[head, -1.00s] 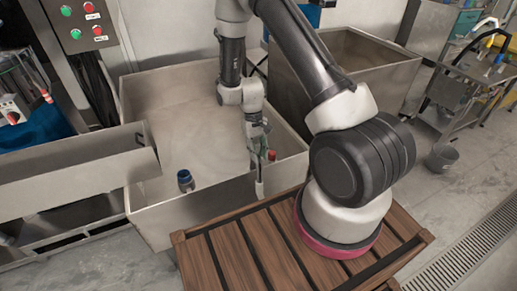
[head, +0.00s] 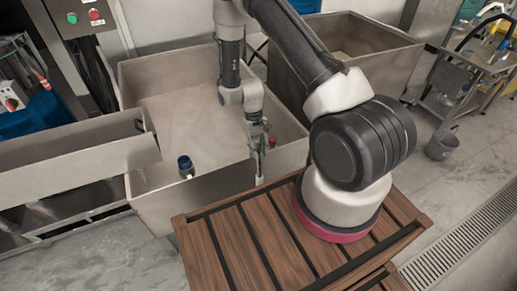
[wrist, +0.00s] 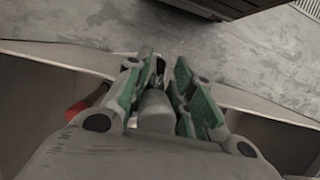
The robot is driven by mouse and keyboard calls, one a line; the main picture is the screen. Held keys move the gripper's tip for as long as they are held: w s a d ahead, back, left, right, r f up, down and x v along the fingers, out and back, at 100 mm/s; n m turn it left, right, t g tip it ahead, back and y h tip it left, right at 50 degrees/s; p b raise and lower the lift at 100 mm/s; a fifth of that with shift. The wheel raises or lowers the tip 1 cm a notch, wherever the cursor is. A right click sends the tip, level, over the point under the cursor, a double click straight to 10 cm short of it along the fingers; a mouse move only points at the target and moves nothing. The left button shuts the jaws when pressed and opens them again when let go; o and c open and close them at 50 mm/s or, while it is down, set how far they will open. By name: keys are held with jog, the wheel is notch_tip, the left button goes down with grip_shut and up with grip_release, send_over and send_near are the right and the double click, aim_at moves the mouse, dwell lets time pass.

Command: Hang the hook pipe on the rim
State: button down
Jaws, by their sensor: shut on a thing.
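My gripper (head: 260,137) is low over the near right rim of the metal basin (head: 215,192), pointing down. It is shut on the hook pipe, a pale grey tube; its lower part (head: 259,170) shows below my fingers, against the basin's near wall. In the wrist view the rounded grey pipe (wrist: 155,108) sits between my green and grey fingers (wrist: 160,85). The rim (wrist: 65,55) crosses behind the fingertips there. The hook's bend is hidden, and I cannot tell whether the pipe touches the rim.
A dark blue cylinder (head: 185,166) stands in the basin, left of my gripper. A small red thing (head: 271,142) is just right of my gripper. A slatted wooden platform (head: 235,250) lies in front. A second metal bin (head: 375,50) stands behind at right.

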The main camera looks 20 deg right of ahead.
jog(key=c, duration=1.1)
grip_release()
jog(key=shift+c, duration=0.2)
jog(key=v, duration=1.2)
jog(key=s+d+r+t, duration=0.2)
jog(key=s+r, duration=0.6)
jog(key=r, duration=0.4)
jog(key=s+d+r+t, duration=0.1)
jog(key=s+r+t, duration=0.2)
jog(key=s+r, duration=0.5)
jog(key=s+d+r+t, duration=0.2)
jog(key=s+r, duration=0.5)
jog(key=r, duration=0.9)
jog(key=shift+s+d+r+t, duration=0.35)
jog(key=shift+s+r+t, duration=0.05)
